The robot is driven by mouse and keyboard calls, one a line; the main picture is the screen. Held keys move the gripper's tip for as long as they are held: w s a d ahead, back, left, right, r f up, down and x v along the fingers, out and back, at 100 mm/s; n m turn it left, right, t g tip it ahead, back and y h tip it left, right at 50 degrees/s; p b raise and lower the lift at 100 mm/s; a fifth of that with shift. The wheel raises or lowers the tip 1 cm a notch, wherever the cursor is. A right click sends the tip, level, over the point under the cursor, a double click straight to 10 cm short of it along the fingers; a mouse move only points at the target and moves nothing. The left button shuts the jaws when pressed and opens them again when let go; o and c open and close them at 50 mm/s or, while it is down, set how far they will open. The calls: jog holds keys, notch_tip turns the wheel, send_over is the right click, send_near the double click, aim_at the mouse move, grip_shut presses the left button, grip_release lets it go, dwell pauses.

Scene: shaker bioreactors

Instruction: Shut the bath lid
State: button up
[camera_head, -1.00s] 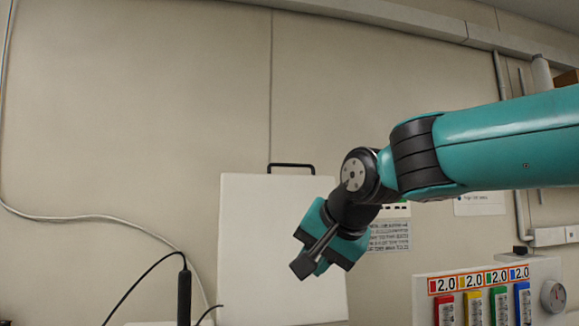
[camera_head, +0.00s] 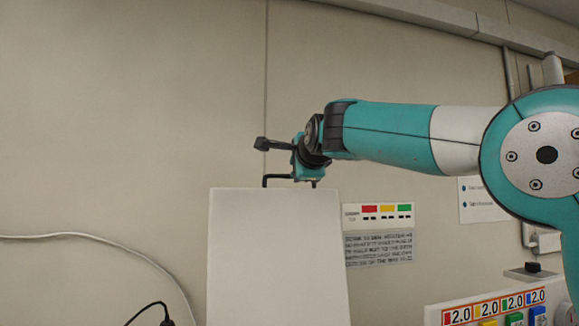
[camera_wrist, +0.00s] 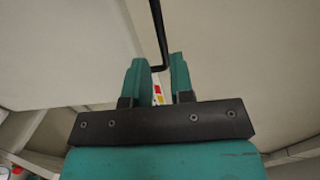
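The bath lid (camera_head: 278,255) is a white panel standing upright in the head view, with a black bar handle (camera_head: 277,177) on its top edge. My gripper (camera_head: 308,174) is at the right part of this handle, just above the lid's top edge. In the wrist view, my gripper's two teal fingers (camera_wrist: 160,60) stand apart with a gap between them. The black handle (camera_wrist: 160,35) runs down to the gap and bends there between the fingertips. The fingers do not look closed on it; contact is unclear. The bath body is out of view.
A control panel (camera_head: 440,318) with coloured, numbered labels stands at the lower right. A wall sign (camera_head: 379,235) hangs right of the lid. A black cable (camera_head: 145,308) lies at the lower left. The wall area left of the lid is clear.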

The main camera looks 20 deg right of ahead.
jog(key=p+x, duration=0.3)
jog(key=x, duration=0.3)
jog(key=shift+w+r+p, duration=0.1)
jog(key=shift+w+p, duration=0.2)
jog(key=shift+p, duration=0.1)
jog(key=shift+x, duration=0.75)
jog(key=shift+c, duration=0.5)
grip_shut()
